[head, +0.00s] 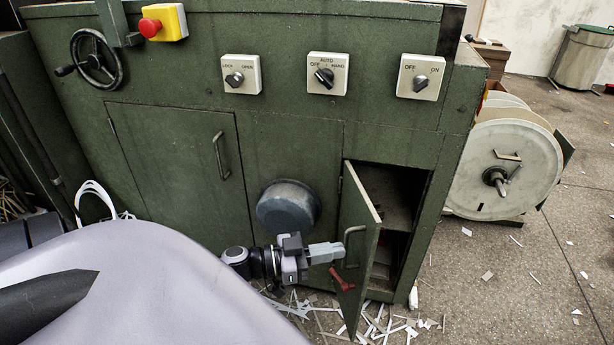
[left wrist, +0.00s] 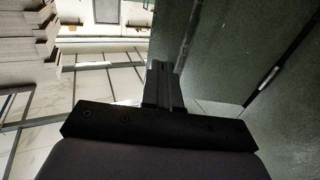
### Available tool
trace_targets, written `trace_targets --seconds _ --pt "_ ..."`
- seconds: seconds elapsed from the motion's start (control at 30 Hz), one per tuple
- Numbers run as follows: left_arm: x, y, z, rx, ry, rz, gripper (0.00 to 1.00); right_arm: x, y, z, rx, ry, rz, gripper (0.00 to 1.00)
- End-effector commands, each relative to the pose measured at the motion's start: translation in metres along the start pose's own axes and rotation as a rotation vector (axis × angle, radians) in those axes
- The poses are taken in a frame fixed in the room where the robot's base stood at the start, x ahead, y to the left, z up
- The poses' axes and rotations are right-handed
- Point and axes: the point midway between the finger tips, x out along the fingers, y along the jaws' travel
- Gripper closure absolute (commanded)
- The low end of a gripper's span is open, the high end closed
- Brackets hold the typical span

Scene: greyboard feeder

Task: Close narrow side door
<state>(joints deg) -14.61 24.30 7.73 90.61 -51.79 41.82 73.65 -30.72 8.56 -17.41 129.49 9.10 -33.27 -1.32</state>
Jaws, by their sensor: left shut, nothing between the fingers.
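The narrow side door (head: 358,235) is a green panel at the lower right of the green machine. It stands ajar, hinged on its left edge, with the dark cabinet opening (head: 397,200) showing to its right. The left wrist view shows the fingers (left wrist: 164,85) together beside a green panel (left wrist: 228,55). My right gripper is not in view.
A round grey bowl-like part (head: 288,206) sticks out of the machine front left of the door. A wider closed door (head: 180,165) is farther left. A large pale reel (head: 503,170) stands at the right. Paper strips (head: 385,325) litter the floor below the door.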

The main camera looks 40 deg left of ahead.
Motion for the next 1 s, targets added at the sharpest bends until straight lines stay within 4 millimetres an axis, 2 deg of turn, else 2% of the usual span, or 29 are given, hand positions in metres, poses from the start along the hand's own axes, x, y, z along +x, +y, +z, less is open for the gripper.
trace_targets --seconds 0.1,0.3,1.0 --pt "0.022 0.000 0.002 0.001 0.003 0.000 1.00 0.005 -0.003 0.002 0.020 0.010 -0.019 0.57" --pt "0.043 0.000 0.001 0.000 0.002 0.000 1.00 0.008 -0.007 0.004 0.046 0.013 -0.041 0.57" --pt "0.057 0.001 -0.002 -0.002 0.001 -0.037 1.00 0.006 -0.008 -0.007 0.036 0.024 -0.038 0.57"
